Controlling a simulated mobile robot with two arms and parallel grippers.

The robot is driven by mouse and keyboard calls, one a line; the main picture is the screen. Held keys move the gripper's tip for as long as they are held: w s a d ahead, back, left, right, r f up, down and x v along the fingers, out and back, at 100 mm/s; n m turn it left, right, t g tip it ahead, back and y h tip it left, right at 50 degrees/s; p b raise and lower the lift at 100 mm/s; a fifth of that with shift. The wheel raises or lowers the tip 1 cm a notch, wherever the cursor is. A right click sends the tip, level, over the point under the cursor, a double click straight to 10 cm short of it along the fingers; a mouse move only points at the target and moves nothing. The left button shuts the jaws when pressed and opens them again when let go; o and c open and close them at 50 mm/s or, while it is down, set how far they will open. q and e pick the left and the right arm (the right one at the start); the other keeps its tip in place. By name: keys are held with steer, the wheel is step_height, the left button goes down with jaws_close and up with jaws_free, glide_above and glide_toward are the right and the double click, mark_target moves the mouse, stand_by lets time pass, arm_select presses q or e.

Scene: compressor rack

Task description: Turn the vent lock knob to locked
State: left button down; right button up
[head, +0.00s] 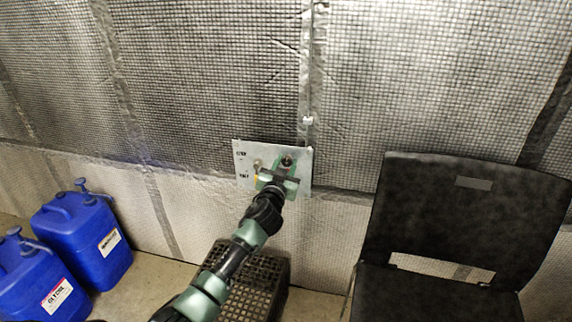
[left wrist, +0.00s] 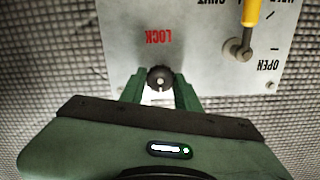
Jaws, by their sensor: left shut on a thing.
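The vent lock knob (head: 287,160) is a small dark round knob on a pale metal panel (head: 306,152) on the wall. In the left wrist view the knob (left wrist: 160,78) sits between the two green fingers of my left gripper (left wrist: 160,88). The gripper is shut on it, with a finger on each side. A red LOCK label (left wrist: 153,37) shows upside down just above the knob in that view. In the head view my left gripper (head: 284,168) reaches up to the panel and covers part of it. My right gripper is not in view.
A valve with a yellow handle (left wrist: 251,14) is close beside the knob, near an OPEN label (left wrist: 268,65). A black chair (head: 460,210) stands right, blue jugs (head: 82,235) stand left, and a black crate (head: 268,277) is below the panel.

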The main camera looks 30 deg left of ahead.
arm_select(q)
steer(key=shift+m, duration=0.4)
steer(key=m, duration=0.3)
steer(key=shift+f, duration=0.1)
steer(key=shift+m+p, duration=0.3)
steer(key=shift+m, duration=1.5)
steer(key=m, duration=0.3)
steer(key=shift+d+m+p, duration=0.1)
steer(key=shift+m+p, duration=0.2)
steer(key=shift+p, duration=0.1)
steer(key=m, duration=0.3)
steer(key=shift+f+m+p, duration=0.1)
steer(key=shift+m+p, duration=0.2)
steer(key=shift+m, duration=1.6)
steer(key=shift+f+p, duration=0.1)
steer(key=shift+p, duration=0.2)
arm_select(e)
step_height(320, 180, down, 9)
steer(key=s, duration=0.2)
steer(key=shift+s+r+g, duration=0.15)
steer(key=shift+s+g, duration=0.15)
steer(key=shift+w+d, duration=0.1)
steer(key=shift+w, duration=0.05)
